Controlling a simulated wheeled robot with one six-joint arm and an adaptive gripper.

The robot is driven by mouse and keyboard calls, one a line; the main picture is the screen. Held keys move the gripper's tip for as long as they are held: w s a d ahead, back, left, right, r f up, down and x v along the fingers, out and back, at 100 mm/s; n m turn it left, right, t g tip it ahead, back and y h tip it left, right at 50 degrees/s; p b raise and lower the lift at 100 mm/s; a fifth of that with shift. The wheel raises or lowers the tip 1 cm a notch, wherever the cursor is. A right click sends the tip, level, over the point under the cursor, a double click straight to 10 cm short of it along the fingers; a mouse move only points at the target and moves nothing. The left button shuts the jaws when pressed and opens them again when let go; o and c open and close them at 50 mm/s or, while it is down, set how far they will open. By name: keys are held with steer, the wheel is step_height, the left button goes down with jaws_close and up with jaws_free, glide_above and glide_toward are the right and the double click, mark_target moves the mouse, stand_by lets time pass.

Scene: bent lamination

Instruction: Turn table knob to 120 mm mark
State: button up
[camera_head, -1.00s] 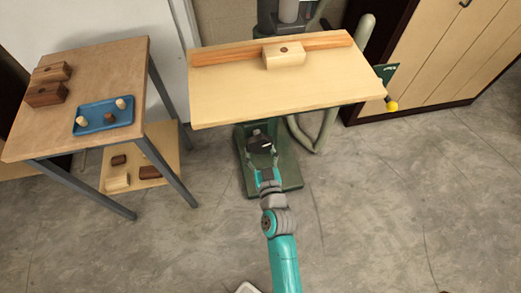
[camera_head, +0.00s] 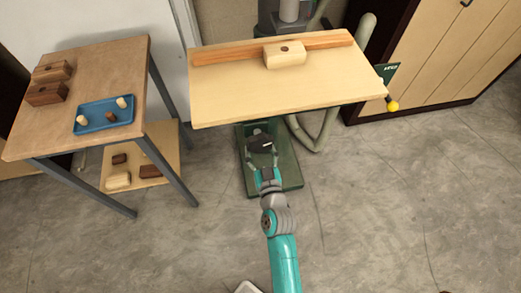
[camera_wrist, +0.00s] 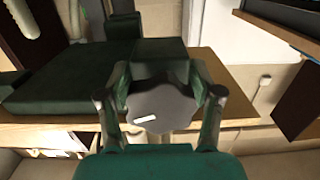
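The dark knob (camera_wrist: 162,105) has a lobed rim and a short white mark on its face, low and left of its middle in the wrist view. It also shows in the head view (camera_head: 260,142), small, below the front edge of the machine's table. My gripper (camera_wrist: 160,82) has one finger on each side of the knob; the fingers are spread apart. Whether either finger touches the rim is unclear. It also shows in the head view (camera_head: 262,152). No scale or 120 mm mark is readable.
The pale machine table (camera_head: 235,95) with a fence and a wooden block (camera_head: 285,57) overhangs the knob. The dark green base (camera_head: 285,180) lies below. A side table (camera_head: 60,125) with a blue tray (camera_head: 95,126) stands left. A yellow ball handle (camera_head: 392,105) is at right.

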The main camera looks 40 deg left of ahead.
mark_target(261, 148)
steer(key=shift+o, duration=0.8)
steer(key=r, duration=0.3)
steer(key=shift+w+a+r+y, duration=0.3)
steer(key=shift+a, duration=0.05)
steer(key=shift+d+f, duration=0.1)
steer(key=shift+f, duration=0.15)
steer(key=shift+s+d+f, duration=0.1)
steer(key=shift+s+d, duration=0.25)
steer(key=v, duration=1.1)
steer(key=shift+s+a, duration=0.1)
steer(key=shift+a, duration=0.05)
